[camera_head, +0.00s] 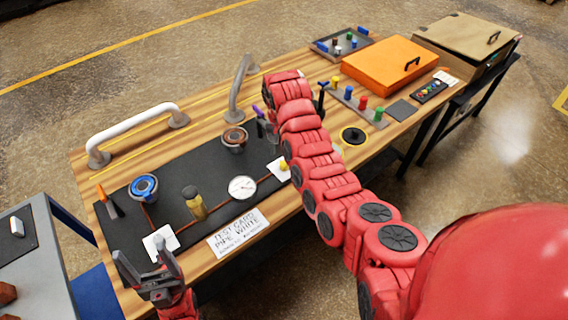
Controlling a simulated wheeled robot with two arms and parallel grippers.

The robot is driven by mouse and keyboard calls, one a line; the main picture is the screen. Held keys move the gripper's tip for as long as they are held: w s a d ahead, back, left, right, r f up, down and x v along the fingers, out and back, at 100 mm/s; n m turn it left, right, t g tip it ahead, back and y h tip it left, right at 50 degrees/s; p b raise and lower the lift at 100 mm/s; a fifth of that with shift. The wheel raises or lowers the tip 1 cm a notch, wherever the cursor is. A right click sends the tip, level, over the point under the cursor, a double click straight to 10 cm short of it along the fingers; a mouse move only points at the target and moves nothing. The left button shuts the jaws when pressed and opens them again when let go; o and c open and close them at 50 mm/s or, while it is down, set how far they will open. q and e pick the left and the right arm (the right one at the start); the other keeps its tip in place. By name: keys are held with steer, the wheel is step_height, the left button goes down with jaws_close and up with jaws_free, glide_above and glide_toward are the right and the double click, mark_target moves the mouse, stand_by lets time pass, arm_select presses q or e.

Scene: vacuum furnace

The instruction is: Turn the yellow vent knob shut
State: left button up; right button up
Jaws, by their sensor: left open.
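A small yellow knob (284,166) sits on a white plate at the right end of the black mat (215,170), close to the round white gauge (242,187). A brass-yellow cylinder (194,204) stands left of the gauge. My left gripper (142,254) is open at the mat's front left corner, over or beside a white plate (161,240); it is well left of the yellow knob. My right arm reaches across the bench just right of the yellow knob.
A blue-ringed fitting (144,187) and a copper-topped fitting (234,138) stand on the mat. A white handrail (132,122) and grey bent handle (240,86) stand behind. An orange case (385,64) and coloured pegs are right.

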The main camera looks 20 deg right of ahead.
mark_target(284, 162)
steer(key=shift+s+d+f+p, duration=0.1)
steer(key=shift+f+p, duration=0.15)
steer(key=shift+f, duration=1)
steer(key=shift+s+f+p, duration=0.1)
steer(key=shift+f+p, duration=0.15)
steer(key=shift+f, duration=1)
steer(key=shift+w, duration=0.1)
jaws_close()
